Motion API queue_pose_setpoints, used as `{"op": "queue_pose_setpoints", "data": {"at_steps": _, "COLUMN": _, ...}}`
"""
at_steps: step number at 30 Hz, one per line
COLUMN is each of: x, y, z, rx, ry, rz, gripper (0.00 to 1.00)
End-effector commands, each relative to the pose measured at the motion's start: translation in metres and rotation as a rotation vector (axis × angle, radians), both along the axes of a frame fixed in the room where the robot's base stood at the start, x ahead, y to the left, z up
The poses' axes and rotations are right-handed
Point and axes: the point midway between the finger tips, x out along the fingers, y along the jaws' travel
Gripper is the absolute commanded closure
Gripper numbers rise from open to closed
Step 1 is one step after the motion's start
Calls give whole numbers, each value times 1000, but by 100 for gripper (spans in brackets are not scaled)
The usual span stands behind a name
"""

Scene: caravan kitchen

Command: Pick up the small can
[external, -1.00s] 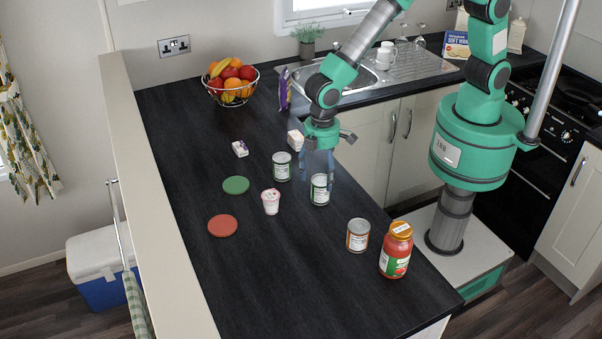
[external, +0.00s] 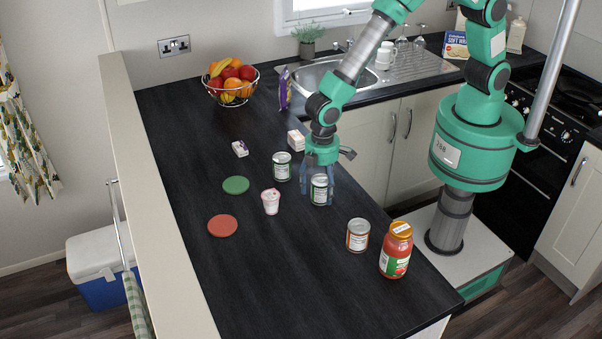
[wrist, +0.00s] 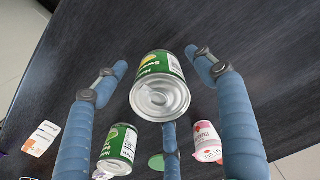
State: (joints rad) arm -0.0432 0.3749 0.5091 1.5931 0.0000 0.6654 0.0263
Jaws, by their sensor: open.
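A green-and-white labelled can (external: 319,189) stands upright on the dark worktop, with my gripper's (external: 318,201) blue fingers lowered around it. In the wrist view this can (wrist: 160,90) sits between the spread fingers of my gripper (wrist: 160,62), its metal lid facing the camera. The gripper is open; gaps show beside the can. A similar green can (external: 282,167) stands just behind and to the left; it also shows low in the wrist view (wrist: 118,147). A can with an orange-brown label (external: 358,237) stands nearer the front right. All three cans look small.
A pink-and-white pot (external: 271,203) stands left of the gripper. Green (external: 236,185) and red (external: 222,226) discs lie flat farther left. A red jar (external: 396,254) stands at front right. The front-left worktop is clear.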

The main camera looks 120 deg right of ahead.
Motion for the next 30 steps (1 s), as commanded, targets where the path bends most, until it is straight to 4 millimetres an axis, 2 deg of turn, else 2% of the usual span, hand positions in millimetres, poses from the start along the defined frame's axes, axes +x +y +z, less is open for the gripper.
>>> {"op": "queue_pose_setpoints", "data": {"at_steps": 4, "x": 0, "y": 0, "z": -6, "rx": 0, "ry": -1, "rz": 0, "gripper": 30}}
{"op": "queue_pose_setpoints", "data": {"at_steps": 19, "x": 0, "y": 0, "z": -6, "rx": 0, "ry": -1, "rz": 0, "gripper": 30}}
{"op": "queue_pose_setpoints", "data": {"at_steps": 20, "x": 0, "y": 0, "z": -6, "rx": 0, "ry": -1, "rz": 0, "gripper": 32}}
{"op": "queue_pose_setpoints", "data": {"at_steps": 28, "x": 0, "y": 0, "z": -6, "rx": 0, "ry": -1, "rz": 0, "gripper": 86}}
{"op": "queue_pose_setpoints", "data": {"at_steps": 30, "x": 0, "y": 0, "z": -6, "rx": 0, "ry": -2, "rz": 0, "gripper": 86}}
